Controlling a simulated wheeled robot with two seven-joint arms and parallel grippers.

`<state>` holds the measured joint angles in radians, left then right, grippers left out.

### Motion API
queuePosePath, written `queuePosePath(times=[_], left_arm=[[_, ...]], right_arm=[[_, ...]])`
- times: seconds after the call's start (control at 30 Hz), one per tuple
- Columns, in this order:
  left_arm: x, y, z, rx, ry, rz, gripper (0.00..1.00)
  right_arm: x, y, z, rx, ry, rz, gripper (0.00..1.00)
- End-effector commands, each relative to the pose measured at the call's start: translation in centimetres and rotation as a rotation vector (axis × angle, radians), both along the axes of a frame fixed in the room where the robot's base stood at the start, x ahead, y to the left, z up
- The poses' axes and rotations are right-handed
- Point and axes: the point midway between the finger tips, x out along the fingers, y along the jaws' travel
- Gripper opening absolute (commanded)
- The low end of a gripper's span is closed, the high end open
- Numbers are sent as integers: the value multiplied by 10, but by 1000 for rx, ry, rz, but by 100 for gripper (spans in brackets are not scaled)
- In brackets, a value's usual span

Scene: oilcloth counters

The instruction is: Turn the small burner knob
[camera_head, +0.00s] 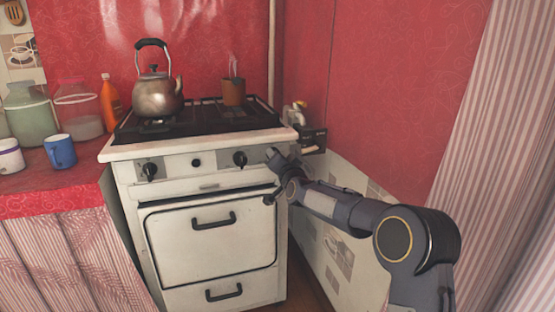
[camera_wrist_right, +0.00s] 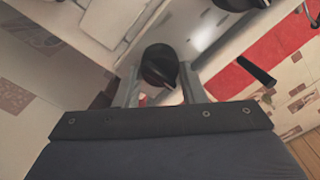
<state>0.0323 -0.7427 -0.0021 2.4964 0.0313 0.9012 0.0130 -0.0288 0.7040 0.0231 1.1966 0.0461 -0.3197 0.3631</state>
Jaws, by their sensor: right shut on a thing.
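The white stove (camera_head: 125,152) has a front panel with black knobs. A left knob (camera_head: 149,170), a smaller round middle knob (camera_head: 196,162) and a right knob (camera_head: 239,158) show uncovered in the head view. My right gripper (camera_head: 272,156) is at the panel's right end, beyond the right knob. In the right wrist view, a black knob (camera_wrist_right: 158,66) with a pointed grip sits between the fingers of my right gripper (camera_wrist_right: 160,88), which is shut on it. In the head view my gripper hides this knob. My left gripper is not in view.
A kettle (camera_head: 157,95) and a brown steaming cup (camera_head: 233,91) stand on the stove top. The oven door has a black handle (camera_head: 214,222). The red wall (camera_head: 370,90) is close on the right. A blue mug (camera_head: 60,151) stands on the left counter.

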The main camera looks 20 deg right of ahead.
Motion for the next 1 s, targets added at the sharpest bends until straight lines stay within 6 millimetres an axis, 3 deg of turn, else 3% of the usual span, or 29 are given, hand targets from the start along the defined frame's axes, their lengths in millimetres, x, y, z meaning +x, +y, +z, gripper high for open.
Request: queuePosePath(times=[0.27,0.3,0.47,0.77,1.0], left_arm=[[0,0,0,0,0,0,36],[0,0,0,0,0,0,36],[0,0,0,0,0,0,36],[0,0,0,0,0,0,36],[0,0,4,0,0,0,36]], right_arm=[[0,1,-3,-4,6,3,14],[0,1,-3,-4,6,3,38],[0,1,-2,-3,4,1,58],[-1,0,-1,-2,2,1,58],[-30,-1,1,-2,3,1,58]])
